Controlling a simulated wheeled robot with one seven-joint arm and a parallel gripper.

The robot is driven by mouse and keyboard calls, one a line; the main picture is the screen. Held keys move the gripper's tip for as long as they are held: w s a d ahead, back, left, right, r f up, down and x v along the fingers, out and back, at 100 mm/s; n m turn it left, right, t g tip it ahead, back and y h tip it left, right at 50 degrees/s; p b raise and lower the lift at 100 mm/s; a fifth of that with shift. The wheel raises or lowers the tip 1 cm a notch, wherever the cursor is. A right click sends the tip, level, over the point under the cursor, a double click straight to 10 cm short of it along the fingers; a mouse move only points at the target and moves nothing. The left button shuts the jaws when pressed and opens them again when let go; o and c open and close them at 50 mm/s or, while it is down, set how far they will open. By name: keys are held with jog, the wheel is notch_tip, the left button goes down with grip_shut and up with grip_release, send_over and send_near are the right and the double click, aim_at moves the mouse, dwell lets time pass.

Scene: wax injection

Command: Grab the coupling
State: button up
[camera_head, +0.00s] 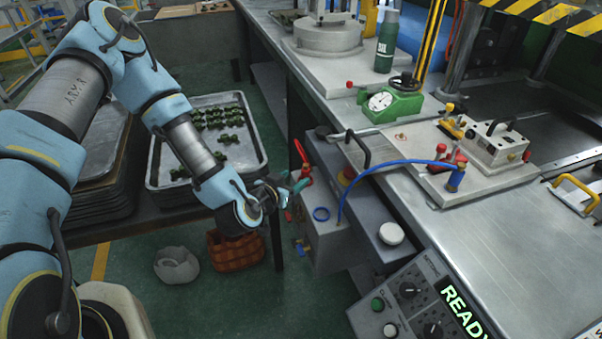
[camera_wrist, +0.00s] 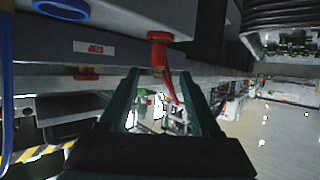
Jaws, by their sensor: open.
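No part is labelled as the coupling, so I cannot tell for certain which fitting it is. A red-handled valve (camera_head: 303,162) sticks out from the bench front. My gripper (camera_head: 294,190) is open beside it. In the wrist view the red handle (camera_wrist: 161,58) appears between the far ends of the fingers of my gripper (camera_wrist: 160,78), and nothing is visibly held.
A metal tray (camera_head: 262,165) of green parts stands on the dark table left of my gripper. A green dial gauge (camera_head: 402,105) and a metal block (camera_head: 497,146) stand on the bench. A control panel (camera_head: 408,290) reads READY. A brown basket (camera_head: 238,250) sits below.

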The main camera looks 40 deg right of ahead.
aim_at(304, 173)
jog(key=p+x, duration=0.3)
jog(key=x, duration=0.5)
jog(key=shift+s+f, duration=0.15)
jog(key=shift+s, duration=0.05)
grip_shut()
dwell(0.4)
